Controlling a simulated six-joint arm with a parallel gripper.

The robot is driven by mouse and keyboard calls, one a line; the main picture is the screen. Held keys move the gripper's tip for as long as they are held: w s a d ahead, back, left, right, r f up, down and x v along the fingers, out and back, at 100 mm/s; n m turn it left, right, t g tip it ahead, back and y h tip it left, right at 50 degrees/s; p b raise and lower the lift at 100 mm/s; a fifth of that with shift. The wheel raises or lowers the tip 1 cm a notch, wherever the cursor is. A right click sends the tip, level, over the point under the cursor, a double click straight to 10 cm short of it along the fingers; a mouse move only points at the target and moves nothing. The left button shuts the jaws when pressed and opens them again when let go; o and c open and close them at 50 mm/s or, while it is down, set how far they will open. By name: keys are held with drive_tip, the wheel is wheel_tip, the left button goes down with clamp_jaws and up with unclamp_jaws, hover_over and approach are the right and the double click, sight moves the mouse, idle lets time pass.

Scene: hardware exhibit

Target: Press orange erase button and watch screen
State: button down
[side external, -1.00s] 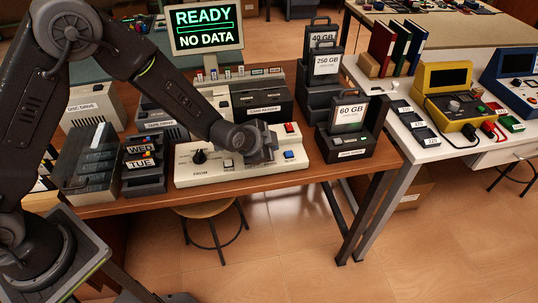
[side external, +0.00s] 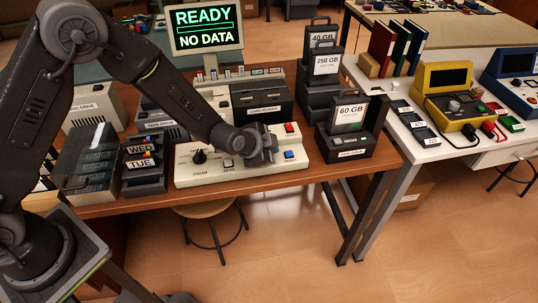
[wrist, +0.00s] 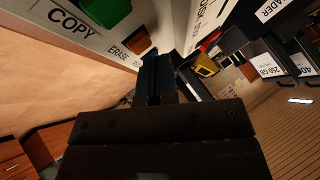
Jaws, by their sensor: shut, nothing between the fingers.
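The orange erase button (wrist: 137,41) sits beside the word ERASE on the pale control panel in the wrist view. My gripper (wrist: 156,58) is shut and empty, its fingertips close beside the button; I cannot tell whether they touch it. In the side view my gripper (side external: 264,150) is over the right part of the panel (side external: 208,176) and hides the orange button. The screen (side external: 206,28) reads READY and NO DATA in green and white.
A green button (wrist: 103,12) labelled COPY is near the orange one. A red button (side external: 291,128) and a blue button (side external: 290,155) are right of my gripper. A black knob (side external: 199,156) is at the panel's left. A 60 GB drive dock (side external: 346,145) stands to the right.

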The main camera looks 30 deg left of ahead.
drive_tip(key=shift+f, duration=0.4)
idle(0.5)
drive_tip(key=shift+r, duration=0.85)
drive_tip(key=shift+r, duration=2.5)
